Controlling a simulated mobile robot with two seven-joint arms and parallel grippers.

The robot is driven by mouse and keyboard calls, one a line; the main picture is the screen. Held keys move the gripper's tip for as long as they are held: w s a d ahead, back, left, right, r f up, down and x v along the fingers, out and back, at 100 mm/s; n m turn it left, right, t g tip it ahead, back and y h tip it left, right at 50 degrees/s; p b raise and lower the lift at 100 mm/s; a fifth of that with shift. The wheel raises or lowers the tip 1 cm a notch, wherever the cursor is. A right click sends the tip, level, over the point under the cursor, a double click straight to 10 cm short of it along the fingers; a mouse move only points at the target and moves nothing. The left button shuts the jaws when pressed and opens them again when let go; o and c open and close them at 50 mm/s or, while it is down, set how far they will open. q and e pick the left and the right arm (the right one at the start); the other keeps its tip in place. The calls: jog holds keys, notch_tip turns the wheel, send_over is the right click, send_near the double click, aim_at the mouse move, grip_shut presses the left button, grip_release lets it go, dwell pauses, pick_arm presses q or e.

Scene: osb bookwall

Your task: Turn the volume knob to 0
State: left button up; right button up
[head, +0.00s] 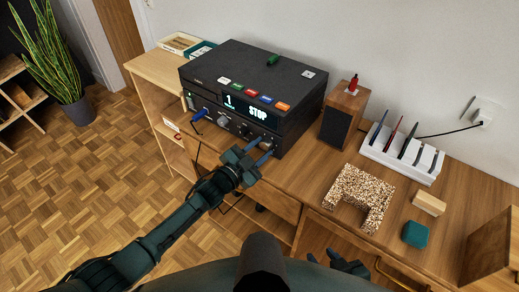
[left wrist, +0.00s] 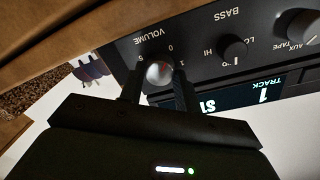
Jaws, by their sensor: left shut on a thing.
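The black stereo unit (head: 250,90) stands on the wooden sideboard, its lit display reading 1 and STOP. In the left wrist view, upside down, the round silver volume knob (left wrist: 159,73) sits on its front panel beside the printed word VOLUME and small scale numbers. Its pointer cannot be made out. My left gripper (head: 262,152) is at the lower right of the front panel. In the left wrist view its fingers (left wrist: 157,88) are shut on the volume knob, one on each side. My right gripper (head: 340,265) is low at the bottom edge, partly hidden, away from the stereo.
Other knobs, such as the bass knob (left wrist: 233,47), sit beside the volume knob. A blue plug (head: 199,114) sticks out of the front panel. A dark-fronted speaker (head: 342,117) with a red item on top, a speckled U-shaped block (head: 358,197) and a white rack (head: 400,153) stand to the right.

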dwell(0.4)
pick_arm(q)
jog(key=o, duration=1)
jog(key=shift+a, duration=0.1)
jog(key=v, duration=1.3)
jog(key=shift+s, duration=0.1)
jog(key=s+a+f+n+g+y, duration=0.1)
jog(key=s+a+f+n+y, duration=0.1)
jog(key=s+n, duration=0.2)
jog(key=s+a+f+n+g+y, duration=0.1)
jog(key=s+a+f+n+y, duration=0.1)
jog(key=s, duration=0.6)
jog(key=s+a+f+n+g+y, duration=0.1)
jog(key=s+a+f+n+y, duration=0.1)
jog(key=s+n+y, duration=0.2)
jog(key=shift+s+f+n, duration=0.2)
jog(key=shift+s+n, duration=0.25)
jog(key=shift+s+f+n, duration=0.2)
jog(key=shift+s+n, duration=0.25)
